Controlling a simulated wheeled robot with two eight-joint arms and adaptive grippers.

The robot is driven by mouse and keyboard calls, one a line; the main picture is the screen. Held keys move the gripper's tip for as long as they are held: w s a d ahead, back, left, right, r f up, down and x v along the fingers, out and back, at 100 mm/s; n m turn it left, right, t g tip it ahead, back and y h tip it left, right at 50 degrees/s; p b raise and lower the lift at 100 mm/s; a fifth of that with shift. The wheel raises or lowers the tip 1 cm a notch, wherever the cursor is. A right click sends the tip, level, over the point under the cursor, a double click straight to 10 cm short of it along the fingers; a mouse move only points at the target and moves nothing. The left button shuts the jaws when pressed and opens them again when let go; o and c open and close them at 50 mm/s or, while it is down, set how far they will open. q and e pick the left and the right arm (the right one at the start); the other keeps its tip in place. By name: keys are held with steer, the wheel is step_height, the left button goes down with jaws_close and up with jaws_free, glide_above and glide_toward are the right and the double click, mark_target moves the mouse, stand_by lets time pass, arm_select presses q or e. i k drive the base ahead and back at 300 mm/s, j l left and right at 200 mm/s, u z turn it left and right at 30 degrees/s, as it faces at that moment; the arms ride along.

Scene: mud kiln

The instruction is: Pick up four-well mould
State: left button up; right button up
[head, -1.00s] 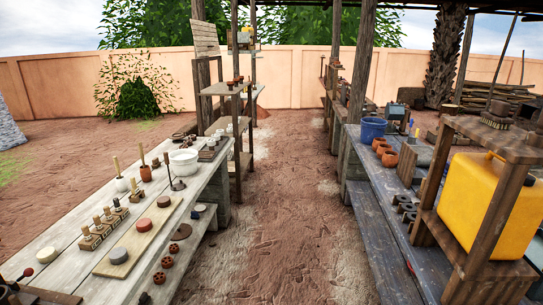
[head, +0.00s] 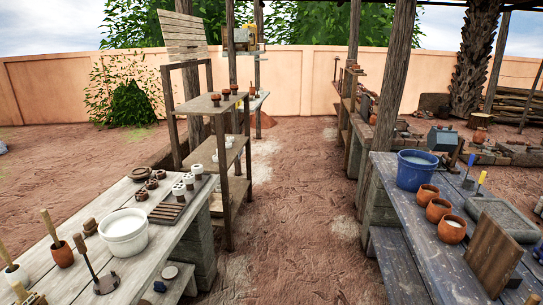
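I cannot single out a four-well mould for certain. On the far end of the left bench (head: 92,200), several small reddish-brown pieces with dark hollows (head: 152,184) lie in a cluster; they are too small to count their wells. A dark slatted rack (head: 168,212) beside them carries several small pale and dark cylinders (head: 178,191). Neither of my grippers shows in the head view.
A white bucket (head: 124,236) and wooden-handled tools stand on the left bench. The right bench (head: 400,210) holds a blue bucket (head: 416,173), orange pots (head: 438,210) and a leaning wooden board (head: 494,256). A shelf (head: 215,104) stands beyond. The dirt aisle (head: 292,200) between is clear.

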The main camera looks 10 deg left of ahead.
mark_target(141, 195)
steer(key=i+u, duration=0.25)
steer(key=i, duration=0.3)
steer(key=i+l+u, duration=0.2)
steer(key=i, duration=0.3)
steer(key=i+l+u, duration=0.25)
steer(key=i, duration=0.3)
steer(key=i+l+u, duration=0.1)
steer(key=i+u, duration=0.15)
steer(key=u, duration=0.25)
steer(key=i+l+u, duration=0.2)
steer(key=u, duration=0.3)
steer(key=i+l+u, duration=0.25)
steer(key=u, duration=0.25)
steer(key=i+l+u, duration=0.15)
steer(key=l+u, duration=0.3)
steer(key=i+l+u, duration=0.1)
steer(key=l+u, duration=0.25)
steer(key=u, duration=0.15)
steer(key=i+l+u, duration=0.15)
steer(key=l+u, duration=0.3)
steer(key=l, duration=0.15)
steer(key=l+u, duration=0.45)
steer(key=l, duration=0.15)
